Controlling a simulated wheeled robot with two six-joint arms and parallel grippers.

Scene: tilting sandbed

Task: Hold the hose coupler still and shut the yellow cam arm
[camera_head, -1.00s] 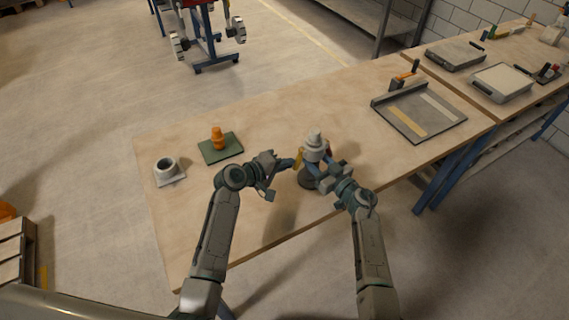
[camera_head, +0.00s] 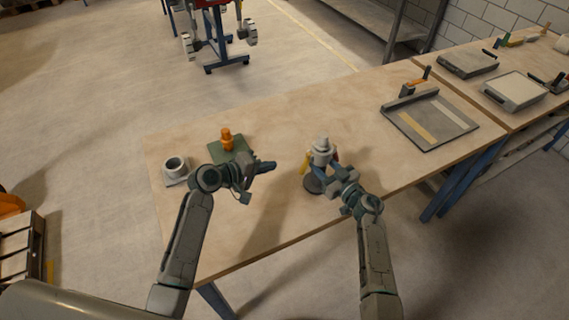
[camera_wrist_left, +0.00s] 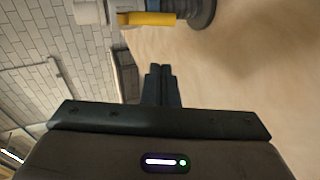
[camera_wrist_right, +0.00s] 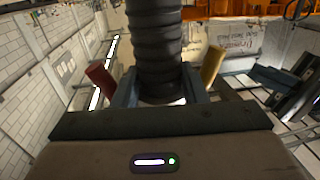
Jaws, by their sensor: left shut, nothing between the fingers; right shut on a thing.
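The hose coupler (camera_head: 321,153) stands upright near the table's front edge, pale grey on a dark round base (camera_head: 312,185). Its yellow cam arm (camera_head: 305,164) slants down its left side; in the left wrist view the yellow arm (camera_wrist_left: 148,18) lies along the coupler. Whether it is fully shut I cannot tell. A red arm (camera_wrist_right: 101,79) is on the other side. My left gripper (camera_head: 271,165) is shut and empty, left of the coupler, apart from the yellow arm.
An orange fitting (camera_head: 226,138) stands on a green mat (camera_head: 241,146) at the left. A grey cup-like part (camera_head: 175,165) sits near the table's left edge. A shallow tray (camera_head: 449,141) lies at the right. The table behind the coupler is clear.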

